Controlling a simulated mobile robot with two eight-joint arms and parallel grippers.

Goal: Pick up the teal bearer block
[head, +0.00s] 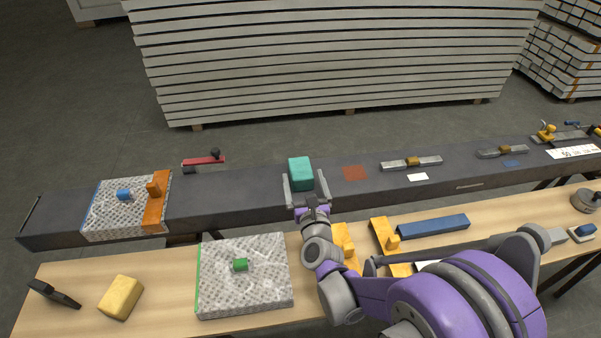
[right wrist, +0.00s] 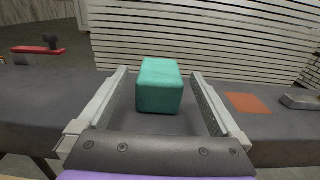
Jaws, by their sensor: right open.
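The teal bearer block (head: 301,173) stands on the dark grey beam (head: 240,193) in the head view. It also shows in the right wrist view (right wrist: 159,86), upright between the two fingers. My right gripper (head: 305,190) is open, with one finger on each side of the block. In the right wrist view (right wrist: 165,98) a gap shows between the block and each finger, so neither finger appears to touch it. My left gripper is not in view.
A red-handled tool (head: 203,161) lies left of the block, and a rust-coloured patch (head: 355,172) lies right of it. A speckled slab with an orange piece (head: 154,200) sits at the beam's left. The wooden bench (head: 160,270) in front holds a yellow block (head: 121,297).

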